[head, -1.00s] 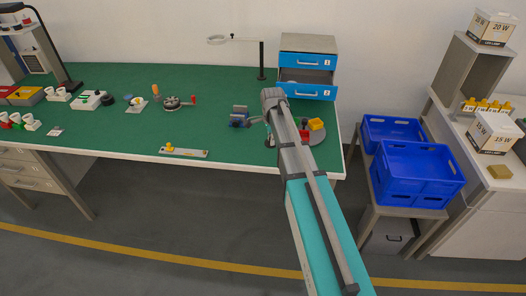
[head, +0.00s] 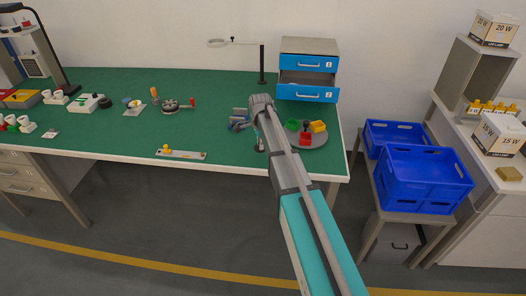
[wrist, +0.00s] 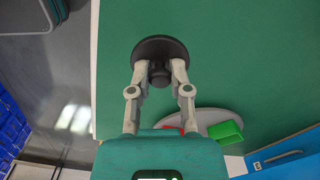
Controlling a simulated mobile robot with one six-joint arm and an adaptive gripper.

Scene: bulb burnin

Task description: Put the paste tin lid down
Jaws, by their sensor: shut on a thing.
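The paste tin lid (wrist: 151,46) is a dark round disc with a knob on top, seen in the wrist view. My gripper (wrist: 160,69) is shut on its knob from both sides. The lid is over the green mat near the table's front edge; I cannot tell whether it touches the mat. The tin itself I cannot make out with certainty.
A grey round tray (head: 315,139) with red, green and yellow bins stands right of my arm. Green mat (head: 215,125) lies bare further left.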

